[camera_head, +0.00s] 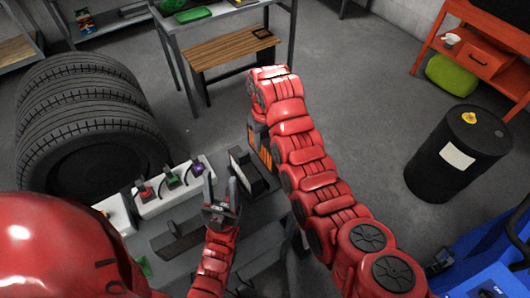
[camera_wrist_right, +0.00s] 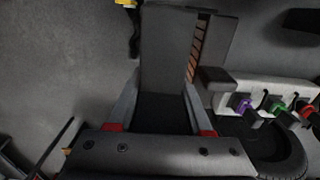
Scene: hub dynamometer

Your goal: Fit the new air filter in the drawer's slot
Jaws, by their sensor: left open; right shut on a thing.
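My right gripper (camera_wrist_right: 163,98) is shut on a flat dark grey block, seemingly the air filter (camera_wrist_right: 165,48), in the right wrist view. Orange-brown slats show along the block's right edge; I cannot tell whether they belong to it. In the head view, orange slats show below my right wrist, and the fingertips there are hidden by the arm. A dark open box, perhaps the drawer (camera_head: 245,178), stands just left of the slats on the bench. I cannot tell whether the filter touches it. My left gripper (camera_head: 221,196) is open and empty, left of that box.
A white strip with red, green and purple knobs (camera_head: 172,180) lies along the bench's back left. Stacked tyres (camera_head: 82,110) stand behind it. A dark bar (camera_head: 180,240) lies on the bench front. A black drum (camera_head: 457,155) and an orange bench (camera_head: 478,50) stand right.

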